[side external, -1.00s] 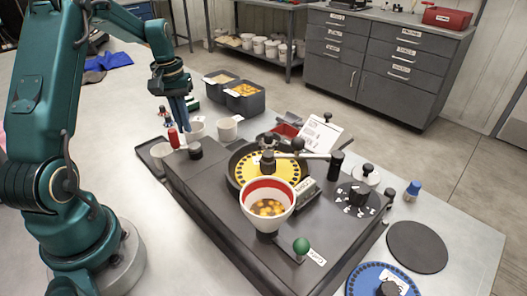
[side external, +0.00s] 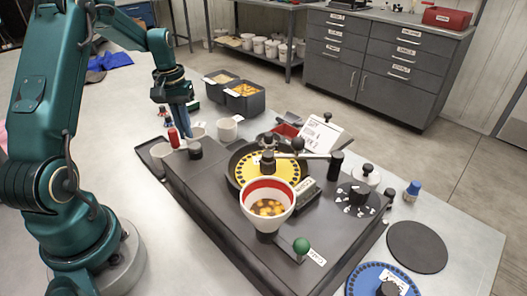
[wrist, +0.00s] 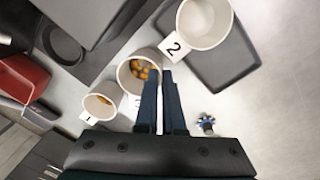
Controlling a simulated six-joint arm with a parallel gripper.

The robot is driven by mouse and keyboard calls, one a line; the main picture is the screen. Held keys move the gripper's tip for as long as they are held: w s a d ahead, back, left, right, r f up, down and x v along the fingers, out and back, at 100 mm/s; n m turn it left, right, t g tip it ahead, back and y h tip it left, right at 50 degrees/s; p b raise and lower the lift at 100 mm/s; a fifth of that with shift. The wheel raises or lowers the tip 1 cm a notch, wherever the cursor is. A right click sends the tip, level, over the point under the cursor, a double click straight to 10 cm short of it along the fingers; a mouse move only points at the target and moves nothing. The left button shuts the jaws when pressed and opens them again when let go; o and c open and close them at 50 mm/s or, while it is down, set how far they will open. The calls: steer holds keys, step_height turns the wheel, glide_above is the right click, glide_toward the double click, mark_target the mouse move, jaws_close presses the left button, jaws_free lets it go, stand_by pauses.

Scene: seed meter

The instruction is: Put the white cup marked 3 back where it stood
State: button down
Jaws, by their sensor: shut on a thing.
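The white cup marked 3 (wrist: 124,72) holds some yellow-orange seeds and shows in the middle of the wrist view, its tag partly hidden by a finger. My gripper (wrist: 160,78) is shut on its wall at the right side of the rim. In the side view my gripper (side external: 181,128) is low, behind the red-topped knob, with the cup (side external: 199,131) partly hidden beside it. I cannot tell whether the cup's base touches the table. The white cup marked 1 (wrist: 104,101), with seeds, stands left of it; the empty cup marked 2 (wrist: 207,20) is at the tray.
The dark tray (wrist: 232,62) lies close on the right in the wrist view. The dark seed meter base (side external: 220,205) with its hopper (side external: 267,190) and yellow plate (side external: 250,168) fills the middle. Two seed bins (side external: 243,97) stand behind. A small blue-topped item (wrist: 207,122) is near my fingers.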

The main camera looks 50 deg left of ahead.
steer(key=shift+f, duration=0.5)
steer(key=c, duration=0.7)
jaws_free()
steer(key=shift+r, duration=3)
